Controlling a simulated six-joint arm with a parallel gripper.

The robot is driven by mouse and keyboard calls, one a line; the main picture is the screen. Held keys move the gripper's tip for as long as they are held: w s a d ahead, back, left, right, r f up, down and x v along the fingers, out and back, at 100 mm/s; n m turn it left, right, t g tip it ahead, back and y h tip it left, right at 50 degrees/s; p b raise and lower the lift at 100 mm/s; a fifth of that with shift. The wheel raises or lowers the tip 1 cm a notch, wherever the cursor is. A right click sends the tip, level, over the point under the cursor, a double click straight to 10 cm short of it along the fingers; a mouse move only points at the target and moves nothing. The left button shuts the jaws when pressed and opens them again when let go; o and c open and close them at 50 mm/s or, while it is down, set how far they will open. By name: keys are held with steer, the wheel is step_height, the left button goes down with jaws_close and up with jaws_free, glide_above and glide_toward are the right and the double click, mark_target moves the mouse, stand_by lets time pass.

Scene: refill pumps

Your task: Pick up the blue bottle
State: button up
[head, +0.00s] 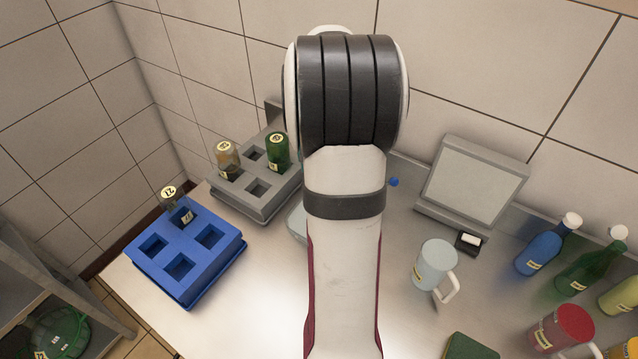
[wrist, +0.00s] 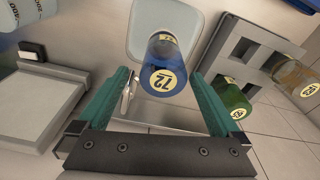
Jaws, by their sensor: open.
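A small blue bottle (wrist: 160,86) with a round label reading 72 shows in the wrist view. It is between and just past the tips of my gripper (wrist: 159,77), with a gap visible on each side. My gripper has two green fingers spread apart and holds nothing. In the head view my own arm hides the gripper and this bottle. A second, taller blue bottle (head: 541,250) with a white cap stands on the table at the right of the head view.
A grey rack (head: 262,208) holds a clear bottle (head: 227,160) and a green bottle (head: 278,152). A blue rack (head: 190,285) holds one dark bottle (head: 180,212).

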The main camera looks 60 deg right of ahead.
steer(key=f, duration=0.5)
steer(key=shift+w+d+f, duration=0.2)
steer(key=shift+w+f, duration=0.05)
steer(key=shift+f, duration=0.15)
jaws_close()
steer(key=shift+r, duration=0.45)
step_height(320, 180, up, 3)
steer(key=s+r, duration=1.1)
steer(key=r, duration=0.2)
steer(key=shift+s+d, duration=0.35)
steer(key=shift+r, duration=0.1)
